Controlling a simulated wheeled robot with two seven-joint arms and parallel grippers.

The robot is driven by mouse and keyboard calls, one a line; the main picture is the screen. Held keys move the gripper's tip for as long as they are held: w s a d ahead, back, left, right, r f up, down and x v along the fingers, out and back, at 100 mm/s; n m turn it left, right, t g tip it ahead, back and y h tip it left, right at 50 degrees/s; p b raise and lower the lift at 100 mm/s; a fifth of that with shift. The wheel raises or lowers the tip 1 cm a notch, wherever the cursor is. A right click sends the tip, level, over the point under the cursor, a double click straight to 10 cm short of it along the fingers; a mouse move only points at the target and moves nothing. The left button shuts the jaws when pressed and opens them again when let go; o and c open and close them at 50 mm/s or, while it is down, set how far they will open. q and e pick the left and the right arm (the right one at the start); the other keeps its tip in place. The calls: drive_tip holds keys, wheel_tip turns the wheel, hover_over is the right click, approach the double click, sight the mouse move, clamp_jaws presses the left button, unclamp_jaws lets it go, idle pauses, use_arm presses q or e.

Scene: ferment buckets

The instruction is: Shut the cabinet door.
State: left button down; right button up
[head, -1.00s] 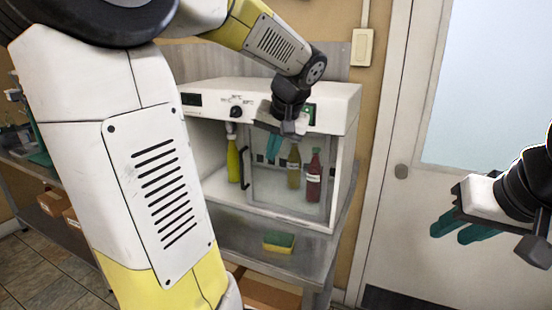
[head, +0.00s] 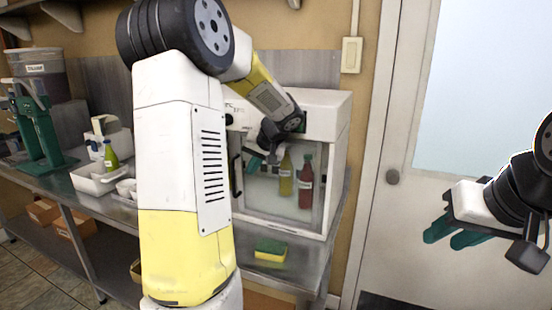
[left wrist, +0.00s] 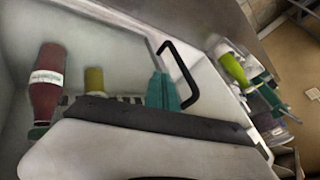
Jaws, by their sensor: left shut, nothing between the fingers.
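The white cabinet (head: 325,107) stands on a metal bench. Its see-through door (head: 270,208) has a grey frame and a black handle (head: 237,175) at the left edge. The handle also shows in the left wrist view (left wrist: 188,75). My upper left arm hides the cabinet's left part, so I cannot tell how far the door stands open. My left gripper (head: 256,161) is shut and empty, in front of the door, right of the handle. Its teal fingertips show in the left wrist view (left wrist: 162,91); contact is unclear. My right gripper (head: 452,236) is open, empty, far right.
A yellowish bottle (head: 286,175) and a red bottle (head: 305,185) show through the door. A green-and-yellow sponge (head: 270,250) lies on the bench below. White trays (head: 90,182) and a green stand (head: 35,130) are at left. A white room door (head: 400,230) is at right.

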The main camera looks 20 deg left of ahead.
use_arm(q)
drive_tip(key=a, duration=0.3)
drive_tip(key=shift+s+a+r, duration=0.2)
drive_tip(key=shift+s+a, duration=0.05)
drive_tip(key=shift+a, duration=0.05)
drive_tip(key=shift+a, duration=0.1)
drive_tip(key=w+a, duration=0.2)
drive_tip(key=a, duration=2.4)
drive_tip(key=shift+a, duration=0.35)
drive_tip(key=shift+a+r, duration=0.1)
drive_tip(key=shift+r, duration=0.1)
